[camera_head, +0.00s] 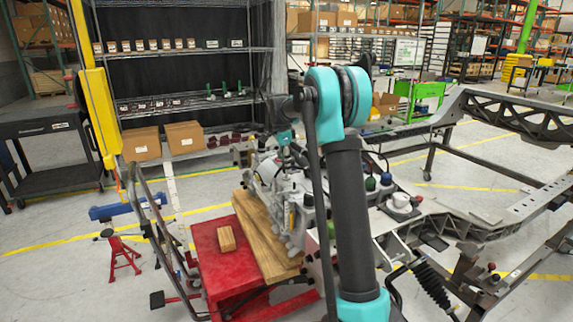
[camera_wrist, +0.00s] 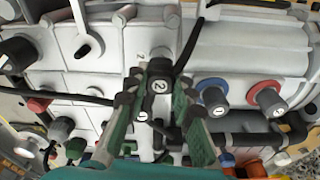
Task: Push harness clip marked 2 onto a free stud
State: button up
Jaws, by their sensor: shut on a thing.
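In the wrist view my gripper (camera_wrist: 159,84) has its teal fingers closed on a small dark clip marked 2 (camera_wrist: 159,87). The clip is between the fingertips, in front of a white housing (camera_wrist: 110,45). A figure 2 is printed on the housing just above it. A round tip marked 1 shows just below the clip. I cannot tell whether the clip touches a stud, as the fingers hide what lies behind it. In the head view my gripper (camera_head: 285,143) is small, over the white machine assembly (camera_head: 268,170), and the clip cannot be made out.
Right of the fingers are a blue-ringed knob (camera_wrist: 210,95) and a red-ringed knob (camera_wrist: 268,97). A dark cable runs near the right finger. In the head view, a red cart (camera_head: 215,262) with a wooden block (camera_head: 227,238) stands at front left; a metal chassis frame (camera_head: 480,220) extends right.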

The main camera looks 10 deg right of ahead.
jog(key=shift+f, duration=0.65)
jog(key=shift+f, duration=0.5)
jog(key=o, duration=0.9)
jog(key=shift+r, duration=3)
